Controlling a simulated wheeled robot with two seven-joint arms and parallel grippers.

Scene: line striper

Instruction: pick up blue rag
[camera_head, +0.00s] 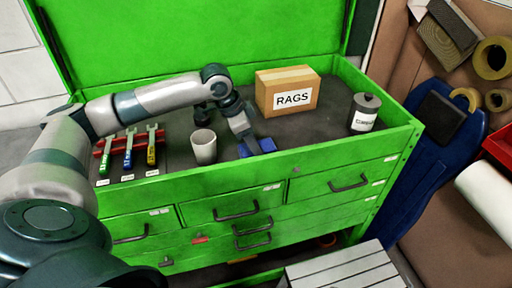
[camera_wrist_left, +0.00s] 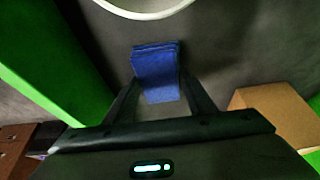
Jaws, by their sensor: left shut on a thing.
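The blue rag (camera_head: 265,145) lies folded on the dark top surface of the green tool chest, just right of the white cup (camera_head: 204,147). In the left wrist view the rag (camera_wrist_left: 157,72) sits between the two dark fingers. My left gripper (camera_head: 252,148) reaches down over the rag, and it is shut on it, as the wrist view also shows (camera_wrist_left: 158,90). The rag's lower edge is partly hidden by the chest's front rim. I cannot tell whether it is clear of the surface. My right gripper is not in view.
A cardboard box marked RAGS (camera_head: 287,91) stands behind the rag, and a grey lidded can (camera_head: 364,112) stands at the right. Several wrenches (camera_head: 130,148) sit in a red rack at the left. The green chest's raised rim (camera_head: 330,155) borders the surface.

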